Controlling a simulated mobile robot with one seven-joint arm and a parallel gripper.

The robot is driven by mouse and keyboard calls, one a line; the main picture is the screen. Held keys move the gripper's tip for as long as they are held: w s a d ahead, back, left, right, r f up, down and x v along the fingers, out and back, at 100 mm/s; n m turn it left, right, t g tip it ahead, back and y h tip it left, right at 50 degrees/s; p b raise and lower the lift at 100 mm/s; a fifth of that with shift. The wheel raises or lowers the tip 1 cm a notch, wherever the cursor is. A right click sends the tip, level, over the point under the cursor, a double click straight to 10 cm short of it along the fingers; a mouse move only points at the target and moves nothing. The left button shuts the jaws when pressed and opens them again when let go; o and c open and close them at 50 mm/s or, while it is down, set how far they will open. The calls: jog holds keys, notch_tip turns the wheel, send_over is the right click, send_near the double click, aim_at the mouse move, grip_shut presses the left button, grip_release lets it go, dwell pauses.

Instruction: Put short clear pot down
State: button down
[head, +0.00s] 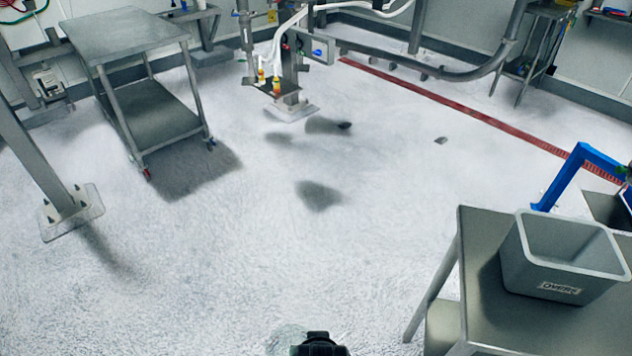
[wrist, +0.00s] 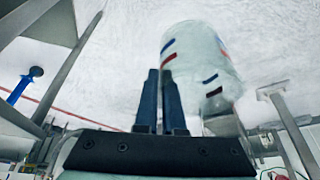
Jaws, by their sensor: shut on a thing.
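The short clear pot (wrist: 200,62) is a see-through vessel with blue and red marks on its side. In the wrist view it is tilted, close beyond and to the right of my gripper's fingers (wrist: 163,75). The dark fingers are close together, and my gripper is shut on the pot; the exact contact point is unclear. In the head view, a pale clear part of the pot (head: 284,339) shows at the bottom edge. It is just left of my dark gripper (head: 320,345), whose fingertips I cannot make out there.
A steel table (head: 478,255) with a grey bin (head: 525,262) stands at lower right. A steel trolley (head: 130,38) stands at upper left, near a post with a bolted foot (head: 70,212). A blue frame (head: 562,180) is at right. The floor between is open, with dark patches.

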jog(key=p+v, duration=0.3)
jog(key=v, duration=0.2)
jog(key=shift+s+a+p, duration=0.1)
jog(key=shift+s+p, duration=0.05)
jog(key=shift+p, duration=0.2)
